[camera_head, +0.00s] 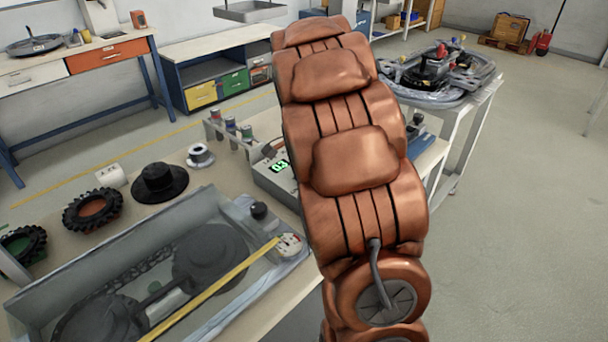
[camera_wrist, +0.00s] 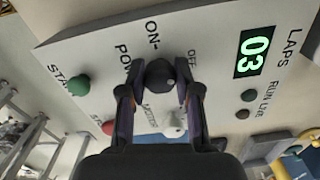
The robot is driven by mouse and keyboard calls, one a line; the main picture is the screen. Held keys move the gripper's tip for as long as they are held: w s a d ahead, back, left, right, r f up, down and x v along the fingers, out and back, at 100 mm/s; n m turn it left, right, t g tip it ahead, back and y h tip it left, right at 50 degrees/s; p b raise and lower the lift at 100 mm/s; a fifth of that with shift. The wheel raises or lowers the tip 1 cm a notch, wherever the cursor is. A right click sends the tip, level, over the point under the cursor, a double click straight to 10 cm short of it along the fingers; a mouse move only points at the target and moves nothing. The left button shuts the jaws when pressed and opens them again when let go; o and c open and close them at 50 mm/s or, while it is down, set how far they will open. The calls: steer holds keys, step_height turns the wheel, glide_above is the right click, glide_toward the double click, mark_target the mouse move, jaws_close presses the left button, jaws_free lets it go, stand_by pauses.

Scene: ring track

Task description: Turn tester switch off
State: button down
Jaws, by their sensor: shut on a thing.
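The tester is a pale box (camera_head: 272,183) with a green lit display, partly hidden behind my copper-coloured arm in the head view. In the wrist view its panel (camera_wrist: 212,50) fills the upper part, with a lit "03" display (camera_wrist: 254,53) beside the word LAPS. The dark round power switch (camera_wrist: 160,74) sits by the ON and OFF labels. My gripper (camera_wrist: 160,92) has a finger on each side of this switch and is shut on it. Which way the switch points is unclear. My gripper is hidden in the head view.
A green button (camera_wrist: 78,86), a red button (camera_wrist: 108,127) and a pale knob (camera_wrist: 174,123) lie close to the fingers. Left of the tester, the bench holds a black hat-shaped part (camera_head: 160,184), tyres (camera_head: 92,210) and a grey tray (camera_head: 285,262).

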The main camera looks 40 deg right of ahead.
stand_by(0.3)
steer(key=c, duration=0.8)
jaws_free()
steer(key=shift+r, duration=0.15)
step_height(320, 180, up, 12)
stand_by(0.4)
steer(key=s+a+n+p, duration=0.4)
steer(key=s+a+n, duration=0.5)
steer(key=s+a, duration=0.4)
steer(key=s+a+f+n+g+p, duration=0.1)
steer(key=s+a+f+n, duration=0.1)
steer(key=s+a+n, duration=0.2)
steer(key=s+a+f+n+p, duration=0.2)
steer(key=s+a+n, duration=0.3)
steer(key=s, duration=0.5)
steer(key=shift+s+a+g, duration=0.35)
steer(key=shift+a+g, duration=0.05)
